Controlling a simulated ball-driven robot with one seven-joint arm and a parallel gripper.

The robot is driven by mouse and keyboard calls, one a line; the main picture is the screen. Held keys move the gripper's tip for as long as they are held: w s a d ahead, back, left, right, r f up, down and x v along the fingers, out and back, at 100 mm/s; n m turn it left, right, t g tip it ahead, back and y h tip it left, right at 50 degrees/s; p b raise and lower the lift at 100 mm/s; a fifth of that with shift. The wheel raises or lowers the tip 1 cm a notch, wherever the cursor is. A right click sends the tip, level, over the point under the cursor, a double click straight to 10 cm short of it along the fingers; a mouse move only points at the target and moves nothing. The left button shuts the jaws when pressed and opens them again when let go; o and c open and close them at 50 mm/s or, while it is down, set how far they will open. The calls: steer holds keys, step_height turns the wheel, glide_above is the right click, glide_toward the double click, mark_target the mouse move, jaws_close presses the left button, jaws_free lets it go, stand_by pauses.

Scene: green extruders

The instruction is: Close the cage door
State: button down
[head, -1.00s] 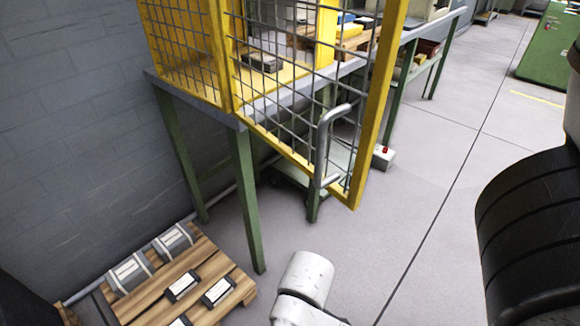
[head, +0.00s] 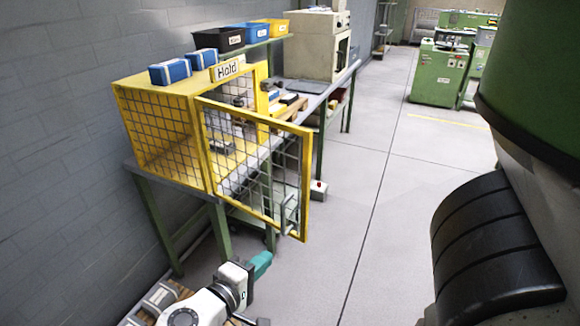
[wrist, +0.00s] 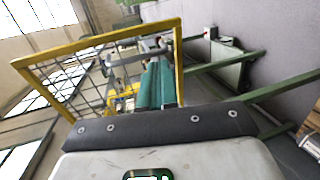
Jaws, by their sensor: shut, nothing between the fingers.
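The yellow cage (head: 160,135) with grey wire mesh and a "Hold" sign (head: 227,69) stands on a green-legged bench by the wall. Its door (head: 255,165) is a yellow mesh frame that stands swung open, outward to the right, with a grey bar handle (head: 290,215) near its free lower corner. My gripper (head: 262,262) has teal fingers and is below and left of the handle, apart from the door in the head view. In the wrist view the teal fingers (wrist: 157,84) are together and empty, with the door frame (wrist: 178,65) around and beyond them.
Blue boxes (head: 170,72) sit on the cage top. Bins (head: 222,40) line a shelf behind. A grey box with a red button (head: 318,190) is on the floor right of the door. A pallet (head: 165,295) lies below my arm.

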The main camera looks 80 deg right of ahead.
step_height(320, 180, up, 9)
steer(key=w+m+g+h+p, duration=0.1)
steer(key=w+g+h+p, duration=0.1)
steer(key=p, duration=0.4)
glide_toward(298, 189)
steer(key=x, duration=0.6)
steer(key=shift+s+d, duration=0.15)
steer(key=shift+d, duration=0.25)
